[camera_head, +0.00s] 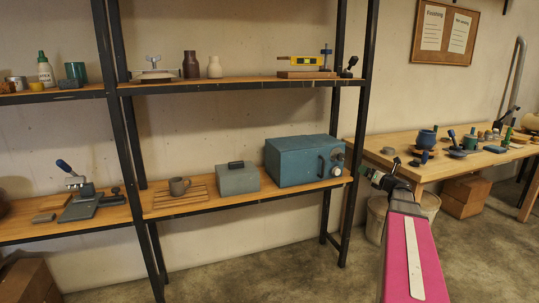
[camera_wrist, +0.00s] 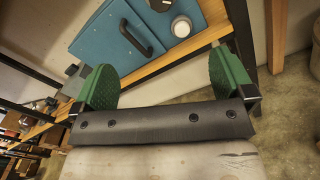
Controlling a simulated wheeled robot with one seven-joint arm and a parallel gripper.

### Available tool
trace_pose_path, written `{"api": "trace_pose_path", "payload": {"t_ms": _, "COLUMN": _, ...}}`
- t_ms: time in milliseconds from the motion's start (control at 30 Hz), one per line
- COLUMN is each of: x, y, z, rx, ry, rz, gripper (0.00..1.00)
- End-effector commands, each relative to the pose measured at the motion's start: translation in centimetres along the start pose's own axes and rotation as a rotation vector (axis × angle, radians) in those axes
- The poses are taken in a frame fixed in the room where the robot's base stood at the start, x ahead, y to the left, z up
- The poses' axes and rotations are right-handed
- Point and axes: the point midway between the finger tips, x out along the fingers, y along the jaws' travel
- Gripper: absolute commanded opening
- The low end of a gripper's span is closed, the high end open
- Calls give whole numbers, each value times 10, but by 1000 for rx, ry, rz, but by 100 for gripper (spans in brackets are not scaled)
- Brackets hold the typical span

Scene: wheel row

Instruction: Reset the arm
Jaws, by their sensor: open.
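My gripper (camera_wrist: 166,88) shows in the wrist view with its two green pads wide apart and nothing between them. Beyond the pads in that view is the blue box (camera_wrist: 118,35) with a dark handle and a pale round knob. In the head view my arm reaches up from the lower right, with a pink link, and my gripper (camera_head: 378,177) is at its far end, small and partly hidden.
A wooden workbench (camera_head: 395,166) with several pots stands at right. A white bucket (camera_head: 430,205) sits under it. The floor in front of the shelf is clear.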

Motion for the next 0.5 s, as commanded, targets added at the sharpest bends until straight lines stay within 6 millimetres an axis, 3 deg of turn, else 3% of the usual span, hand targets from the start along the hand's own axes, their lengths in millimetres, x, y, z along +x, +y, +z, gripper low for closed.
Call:
{"api": "trace_pose_path", "payload": {"t_ms": 267, "x": 6, "y": 26, "z": -38, "rx": -193, "ry": 110, "rz": 40, "gripper": 100}}
{"api": "trace_pose_path", "payload": {"t_ms": 500, "x": 8, "y": 58, "z": -90, "rx": -461, "ry": 253, "rz": 120, "gripper": 100}}
